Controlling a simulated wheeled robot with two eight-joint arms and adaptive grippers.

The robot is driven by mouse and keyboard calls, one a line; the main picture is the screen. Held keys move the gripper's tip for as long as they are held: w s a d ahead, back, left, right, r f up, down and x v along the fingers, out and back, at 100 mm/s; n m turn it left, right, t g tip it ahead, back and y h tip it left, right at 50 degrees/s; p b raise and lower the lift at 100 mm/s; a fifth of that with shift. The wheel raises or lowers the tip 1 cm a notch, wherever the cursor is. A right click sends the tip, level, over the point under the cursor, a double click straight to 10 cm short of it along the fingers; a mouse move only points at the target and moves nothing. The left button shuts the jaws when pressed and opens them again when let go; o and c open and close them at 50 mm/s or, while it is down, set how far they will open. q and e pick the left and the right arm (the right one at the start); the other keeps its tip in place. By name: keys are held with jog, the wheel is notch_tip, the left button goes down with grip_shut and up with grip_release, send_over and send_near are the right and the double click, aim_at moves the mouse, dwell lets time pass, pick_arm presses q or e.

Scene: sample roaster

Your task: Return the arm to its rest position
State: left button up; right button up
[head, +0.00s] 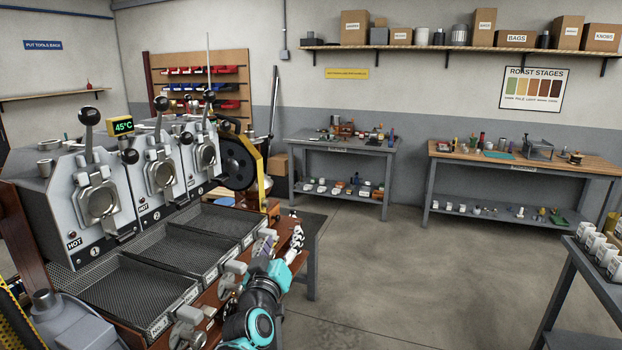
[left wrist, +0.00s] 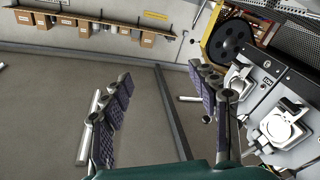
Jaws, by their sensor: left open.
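My left arm (head: 262,300), black and teal, comes up from the bottom of the head view, in front of the roaster's right end. Its left gripper (head: 293,242) is small and partly hard to make out there, beside the wooden front of the sample roaster (head: 60,200). In the left wrist view the two padded fingers of the left gripper (left wrist: 163,100) stand wide apart with nothing between them. The roaster (left wrist: 262,90) shows behind the right finger in that view. My right gripper is not in view.
Mesh cooling trays (head: 130,290) run along the roaster front, close to my arm. A grey workbench (head: 345,147) and a wood-topped bench (head: 520,160) stand at the back wall. A table (head: 572,262) stands at right. The middle floor (head: 400,260) is clear.

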pick_arm(q)
jog(key=s+a+f+m+g+y, duration=0.1)
jog(key=s+a+f+g, duration=0.2)
jog(key=s+f, duration=0.5)
jog(key=s+a+f+m+g, duration=0.1)
jog(key=s+a+f+g, duration=0.3)
jog(key=s+f, duration=0.4)
jog(key=s+a+f+m+g+y, duration=0.1)
jog(key=s+a+f+g, duration=0.3)
jog(key=s+f, duration=0.4)
jog(key=s, duration=0.6)
jog(key=shift+f+m+g+y, duration=0.3)
jog(key=shift+f+g, duration=0.05)
jog(key=shift+g, duration=0.05)
